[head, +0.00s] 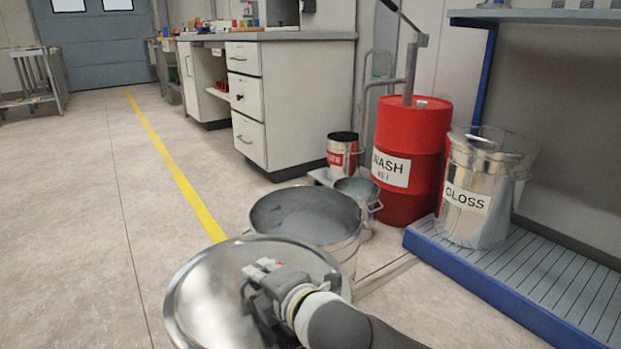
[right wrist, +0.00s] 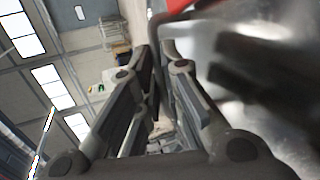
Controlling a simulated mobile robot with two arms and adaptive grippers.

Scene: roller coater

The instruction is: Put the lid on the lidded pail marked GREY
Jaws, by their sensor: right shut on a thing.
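A round shiny metal lid (head: 205,300) is at the bottom centre of the head view. My right gripper (head: 262,272) is over it and shut on its handle, which is mostly hidden by the fingers. In the right wrist view the lid (right wrist: 285,75) is a blurred grey surface on the right, beside my right gripper's fingers (right wrist: 160,85). An open, lidless metal pail (head: 345,238) stands on the floor just behind the lid. The lid hides its front, and I can read no marking on it. My left gripper is not in view.
A lidded pail marked GLOSS (head: 480,205) stands on a blue-edged grated platform (head: 560,285) at right. A red WASH drum (head: 410,130), a small open bucket (head: 358,190) and a red-labelled can (head: 342,155) stand behind the open pail. The floor at left is clear.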

